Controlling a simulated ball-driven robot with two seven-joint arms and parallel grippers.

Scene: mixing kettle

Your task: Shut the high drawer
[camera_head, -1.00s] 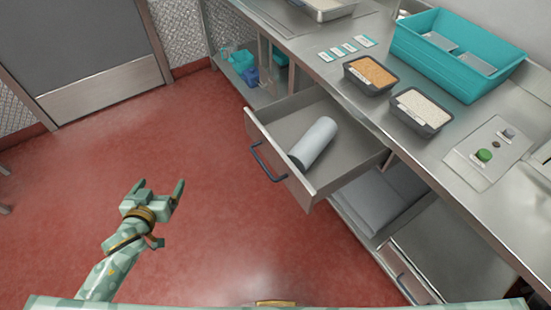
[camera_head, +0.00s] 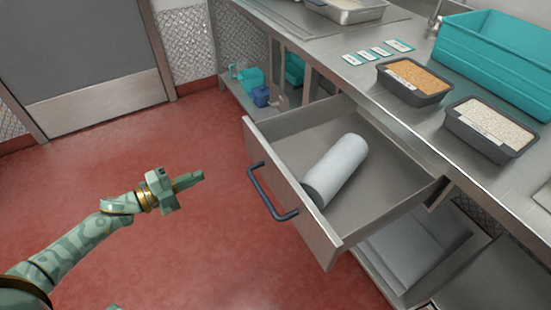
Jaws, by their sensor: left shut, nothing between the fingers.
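The high drawer (camera_head: 285,199) is pulled out from under the steel counter, with its front panel facing left toward the floor space. A dark bar handle (camera_head: 268,193) is on its front. A grey-white roll (camera_head: 338,170) lies inside the drawer. My left gripper (camera_head: 200,177) is shut and empty, pointing right toward the handle. It appears to the left of the handle, with a gap of floor visible between them.
On the counter (camera_head: 330,62) stand a bin of orange grains (camera_head: 414,82), a bin of white grains (camera_head: 490,130), a teal tub (camera_head: 495,60) and several small cards (camera_head: 378,52). A lower shelf (camera_head: 405,260) is beneath the drawer. Red floor (camera_head: 190,255) is clear on the left.

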